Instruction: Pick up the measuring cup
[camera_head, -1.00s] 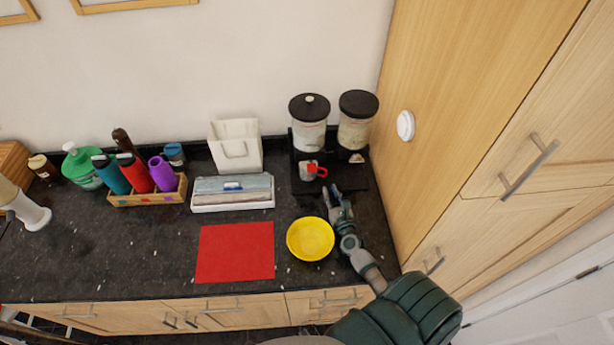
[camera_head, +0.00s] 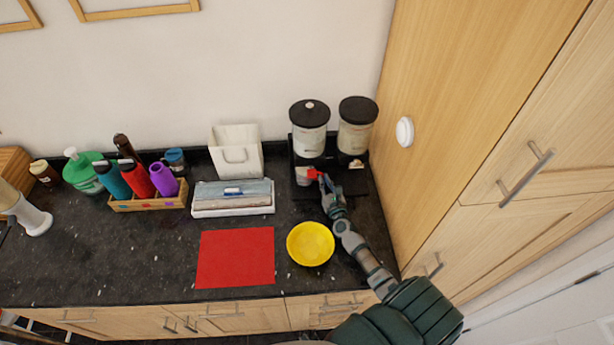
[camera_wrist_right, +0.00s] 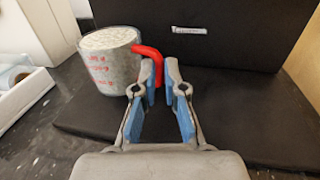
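The measuring cup (camera_head: 302,176) is a grey-white cup with a red handle, upright on the black base of the dispensers. In the right wrist view the cup (camera_wrist_right: 108,68) shows red markings, and its red handle reaches toward my fingertips. My right gripper (camera_head: 324,182) is at the handle side of the cup. In the wrist view its fingers (camera_wrist_right: 161,78) are apart, with the handle's outer curve at the gap between the tips. The left finger hides the lower handle. I cannot tell whether they touch. My left gripper is not in view.
Two dispensers (camera_head: 310,129) with black lids stand behind the cup. A yellow bowl (camera_head: 310,244) sits in front, near my right forearm. A tall wooden cabinet (camera_head: 450,110) bounds the right side. A white tray (camera_head: 232,211) and red mat (camera_head: 235,258) lie to the left.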

